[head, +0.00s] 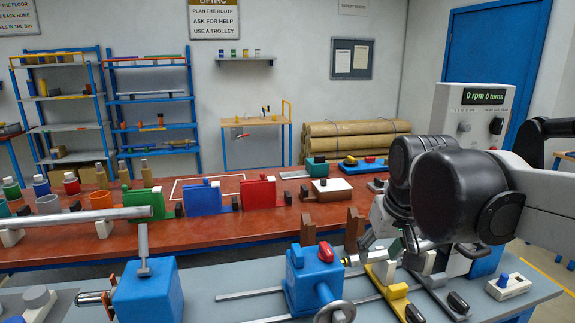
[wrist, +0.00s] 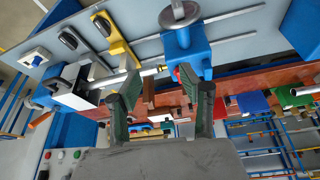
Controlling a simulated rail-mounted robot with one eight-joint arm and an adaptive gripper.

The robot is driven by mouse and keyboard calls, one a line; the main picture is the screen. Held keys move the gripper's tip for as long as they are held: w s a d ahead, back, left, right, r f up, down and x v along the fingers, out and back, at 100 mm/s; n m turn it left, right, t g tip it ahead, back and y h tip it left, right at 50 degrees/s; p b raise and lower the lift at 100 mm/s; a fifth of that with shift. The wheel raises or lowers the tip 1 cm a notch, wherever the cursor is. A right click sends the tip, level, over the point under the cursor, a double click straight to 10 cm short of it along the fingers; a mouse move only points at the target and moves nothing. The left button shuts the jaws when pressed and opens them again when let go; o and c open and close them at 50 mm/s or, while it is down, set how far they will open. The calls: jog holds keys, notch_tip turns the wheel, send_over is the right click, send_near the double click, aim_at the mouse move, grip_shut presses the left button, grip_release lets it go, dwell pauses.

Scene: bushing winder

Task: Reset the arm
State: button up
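My gripper (wrist: 158,72) shows in the wrist view with its two dark green fingers spread wide apart and nothing held between them. In the head view my black and grey arm reaches in from the right, and its wrist hides most of the gripper. The gripper is near the winder's right part, above the grey bench. The winder's blue tailstock block (head: 318,278) with a red knob (head: 326,251) stands left of it. A metal spindle (head: 370,256) lies between that block and the winder head; in the wrist view the spindle (wrist: 118,79) lies beyond the fingers.
Yellow (head: 391,285) and black-knobbed fittings sit on the grey bench (head: 230,300). A blue post block (head: 148,292) carries a long grey bar (head: 75,217). The red table (head: 270,222) behind holds coloured blocks and spools. A control box (head: 470,115) reads 0 rpm 0 turns.

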jog(key=s+d+f+t, duration=0.1)
jog(key=s+f, duration=0.2)
jog(key=s, duration=0.3)
jog(key=s+d+f+m+t, duration=0.1)
jog(key=s+f, duration=0.3)
jog(key=s, duration=0.3)
jog(key=shift+t, duration=0.4)
